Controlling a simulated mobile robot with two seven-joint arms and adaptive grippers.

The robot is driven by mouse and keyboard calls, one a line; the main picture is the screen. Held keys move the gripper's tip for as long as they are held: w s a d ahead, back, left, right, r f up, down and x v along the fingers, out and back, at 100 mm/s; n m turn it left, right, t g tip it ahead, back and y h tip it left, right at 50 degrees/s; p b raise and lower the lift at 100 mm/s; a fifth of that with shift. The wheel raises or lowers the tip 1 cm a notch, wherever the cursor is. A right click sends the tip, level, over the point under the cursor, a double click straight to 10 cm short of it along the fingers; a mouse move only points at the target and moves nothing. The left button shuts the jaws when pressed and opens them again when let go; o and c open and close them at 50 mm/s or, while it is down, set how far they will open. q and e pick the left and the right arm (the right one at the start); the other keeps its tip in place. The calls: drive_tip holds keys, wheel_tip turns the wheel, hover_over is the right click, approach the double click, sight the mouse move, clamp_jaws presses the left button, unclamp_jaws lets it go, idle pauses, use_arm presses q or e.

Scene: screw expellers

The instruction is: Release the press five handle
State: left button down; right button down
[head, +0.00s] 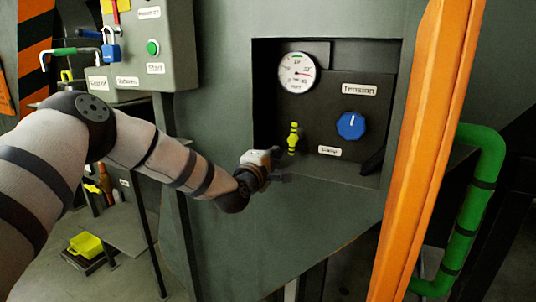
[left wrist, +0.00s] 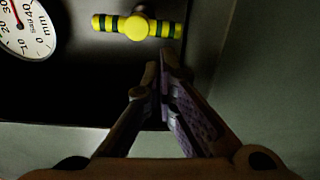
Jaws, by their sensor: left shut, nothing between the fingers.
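The handle (head: 293,139) is a small yellow bar with black stripes on the dark panel inside the recess. It stands nearly upright in the head view, left of a small white label. In the left wrist view the handle (left wrist: 137,26) lies across the top, with a round yellow hub in its middle. My left gripper (head: 284,178) is at the recess's lower left edge, just below the handle. Its fingers (left wrist: 160,75) are shut together and empty, pointing toward the handle with a gap to it. My right gripper is not in view.
A white dial gauge (head: 297,72) is above the handle, and a blue knob (head: 351,125) under a "Tension" label is to its right. The recess rim surrounds the panel. An orange post (head: 425,150) stands at the right. A grey control box (head: 150,45) is at upper left.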

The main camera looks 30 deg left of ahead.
use_arm(q)
drive_tip(key=s+d, duration=0.1)
drive_tip(key=s, duration=0.7)
